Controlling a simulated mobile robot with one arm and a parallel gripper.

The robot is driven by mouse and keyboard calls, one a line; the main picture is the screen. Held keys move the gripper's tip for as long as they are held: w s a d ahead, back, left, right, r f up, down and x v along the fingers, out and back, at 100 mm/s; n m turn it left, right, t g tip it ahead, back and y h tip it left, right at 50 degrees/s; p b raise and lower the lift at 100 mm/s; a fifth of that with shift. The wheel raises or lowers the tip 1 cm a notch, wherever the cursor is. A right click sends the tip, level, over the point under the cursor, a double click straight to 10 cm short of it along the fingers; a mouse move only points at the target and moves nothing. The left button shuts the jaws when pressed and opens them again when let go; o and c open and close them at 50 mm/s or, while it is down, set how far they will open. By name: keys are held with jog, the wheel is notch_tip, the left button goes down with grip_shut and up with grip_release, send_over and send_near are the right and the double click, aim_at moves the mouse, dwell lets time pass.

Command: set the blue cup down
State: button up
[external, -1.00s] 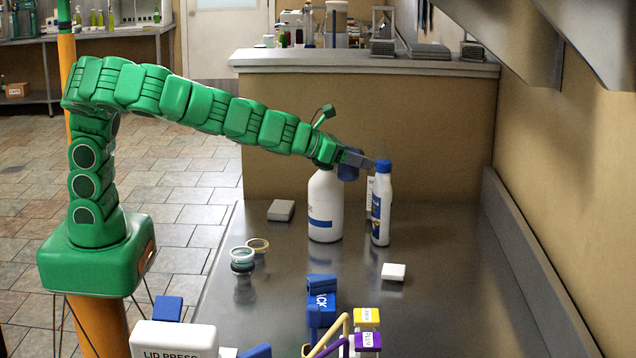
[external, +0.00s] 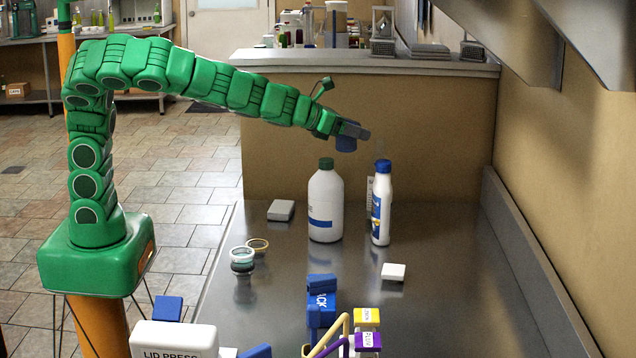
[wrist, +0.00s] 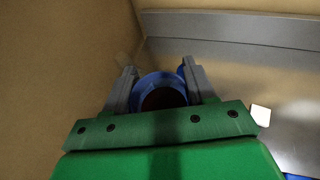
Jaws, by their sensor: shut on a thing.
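The blue cup (external: 346,144) is held in my gripper (external: 352,132), up in the air above the back of the steel counter. In the wrist view the blue cup (wrist: 160,92) sits between the two grey fingers of my gripper (wrist: 160,84), with its round rim facing the camera and its inside dark. The fingers are shut on it. In the external view the cup is above and between the white bottle with a green cap (external: 326,205) and the white bottle with a blue cap (external: 381,205), apart from both.
The steel counter (external: 440,270) has free room at its right and centre. A lid press (external: 173,340) and colored clips (external: 366,317) are at the front. A wall closes the right side.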

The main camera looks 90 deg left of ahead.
jog(key=s+a+n+g+y, duration=0.2)
jog(key=s+a+n, duration=0.15)
jog(key=a, duration=0.55)
jog(key=s+a+n+g+y, duration=0.1)
jog(key=s+a+n+y, duration=0.2)
jog(key=a, duration=0.6)
jog(key=shift+m, duration=0.75)
jog(key=shift+s+d+f, duration=0.1)
jog(key=shift+s+f, duration=0.1)
jog(key=shift+f, duration=5.55)
jog(key=shift+s+f, duration=0.15)
jog(key=shift+f, duration=5.55)
jog(key=shift+f, duration=0.55)
jog(key=o, duration=1.1)
jog(key=shift+o, duration=0.2)
jog(key=shift+s, duration=0.1)
jog(key=shift+v, duration=2.9)
jog(key=shift+s+d+r, duration=0.35)
jog(key=shift+d, duration=0.15)
